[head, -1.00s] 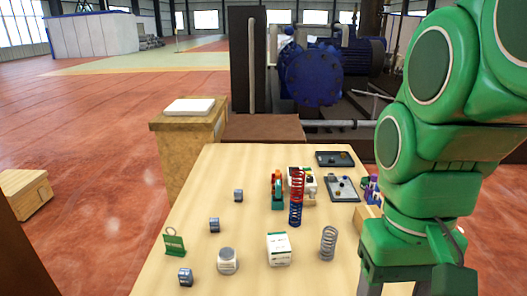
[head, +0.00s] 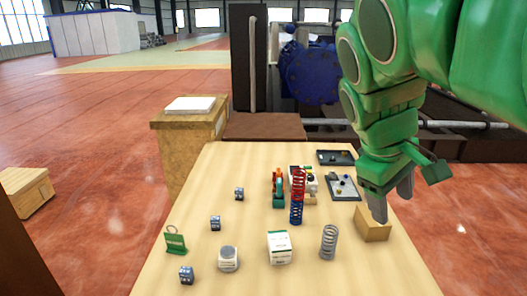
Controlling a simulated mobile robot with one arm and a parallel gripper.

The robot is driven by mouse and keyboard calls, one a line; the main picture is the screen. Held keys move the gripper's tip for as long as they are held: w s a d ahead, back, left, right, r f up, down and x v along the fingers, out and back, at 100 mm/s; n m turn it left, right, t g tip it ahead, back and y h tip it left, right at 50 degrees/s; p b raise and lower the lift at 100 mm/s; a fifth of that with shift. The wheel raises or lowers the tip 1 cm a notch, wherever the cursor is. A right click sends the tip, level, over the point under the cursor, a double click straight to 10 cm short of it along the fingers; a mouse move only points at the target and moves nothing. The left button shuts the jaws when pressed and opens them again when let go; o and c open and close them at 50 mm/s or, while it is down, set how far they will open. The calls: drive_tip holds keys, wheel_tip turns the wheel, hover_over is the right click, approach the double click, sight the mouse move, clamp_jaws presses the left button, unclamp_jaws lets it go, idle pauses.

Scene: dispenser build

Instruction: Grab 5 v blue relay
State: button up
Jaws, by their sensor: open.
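Three small dark blue blocks stand along the left half of the table: one at the back (head: 239,194), one in the middle (head: 215,223) and one near the front (head: 186,275). They look like relays, but their markings are too small to read, so I cannot tell which is 5 V. My gripper (head: 391,200) is open and empty, with its fingers pointing down above the table's right side, over a wooden block (head: 373,229). It is well to the right of the blue blocks and apart from them.
A red-and-blue spring (head: 297,197), a grey spring (head: 329,242), a white box (head: 279,248), a round grey-topped container (head: 228,258) and a green stand (head: 175,241) share the wooden table (head: 260,165). Dark trays (head: 335,157) lie at the back right.

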drive_tip(key=w+a+r+n+t+h, duration=0.2)
drive_tip(key=w+n+t, duration=0.35)
drive_tip(key=w, duration=0.95)
drive_tip(key=n+t+y, duration=0.5)
drive_tip(key=n+t, duration=0.2)
drive_tip(key=n, duration=1.6)
hover_over(238, 192)
drive_tip(key=s, duration=0.5)
wheel_tip(238, 192, down, 2)
drive_tip(key=f, duration=2.8)
drive_tip(key=shift+w+d, duration=0.2)
drive_tip(key=shift+d, duration=0.1)
drive_tip(key=shift+x, duration=1.35)
drive_tip(key=shift+w+a+f, duration=0.15)
drive_tip(key=shift+w+f, duration=0.1)
drive_tip(key=shift+w, duration=0.45)
drive_tip(key=shift+w+a+f, duration=0.2)
drive_tip(key=shift+w, duration=0.55)
drive_tip(key=shift+x, duration=1.1)
drive_tip(key=shift+d, duration=0.15)
drive_tip(key=shift+c, duration=0.2)
